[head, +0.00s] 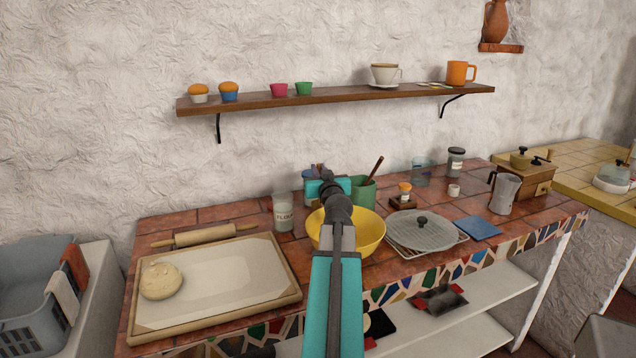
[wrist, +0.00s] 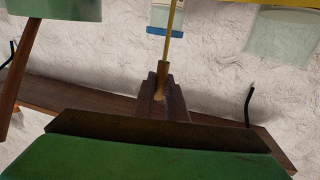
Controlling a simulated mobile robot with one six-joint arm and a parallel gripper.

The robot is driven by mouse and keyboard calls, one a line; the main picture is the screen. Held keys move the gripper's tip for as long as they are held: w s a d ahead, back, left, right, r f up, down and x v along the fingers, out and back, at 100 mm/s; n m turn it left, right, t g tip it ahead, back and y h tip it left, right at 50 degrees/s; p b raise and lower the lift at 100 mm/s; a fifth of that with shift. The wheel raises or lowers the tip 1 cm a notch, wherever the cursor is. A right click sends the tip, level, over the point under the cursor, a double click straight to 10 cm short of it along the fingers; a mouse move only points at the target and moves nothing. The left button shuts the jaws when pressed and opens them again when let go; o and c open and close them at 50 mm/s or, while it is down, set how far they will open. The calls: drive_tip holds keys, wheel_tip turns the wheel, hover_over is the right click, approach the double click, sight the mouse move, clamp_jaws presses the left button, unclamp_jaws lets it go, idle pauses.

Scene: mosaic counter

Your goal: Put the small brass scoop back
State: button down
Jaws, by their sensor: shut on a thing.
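The small brass scoop shows in the wrist view as a thin brass shaft (wrist: 173,38). My gripper (wrist: 163,80) is shut on its brown handle end. The shaft runs out past the top edge of that view, so the scoop's cup is out of sight. In the head view my own arm and wrist hide the scoop and the fingers, above the back of the counter behind the yellow bowl (head: 368,233).
A wall shelf (head: 340,95) with cups and muffins runs above. A pastry board (head: 283,262) lies left, a round lidded pan (head: 421,236) right.

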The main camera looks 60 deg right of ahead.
drive_tip(key=shift+f+b, duration=0.35)
drive_tip(key=shift+f, duration=1.65)
drive_tip(key=c, duration=1.8)
unclamp_jaws()
drive_tip(key=shift+o, duration=0.2)
drive_tip(key=shift+r, duration=0.2)
drive_tip(key=b+v, duration=0.6)
drive_tip(key=v, duration=0.1)
drive_tip(key=shift+f+b, duration=0.15)
drive_tip(key=shift+b, duration=0.2)
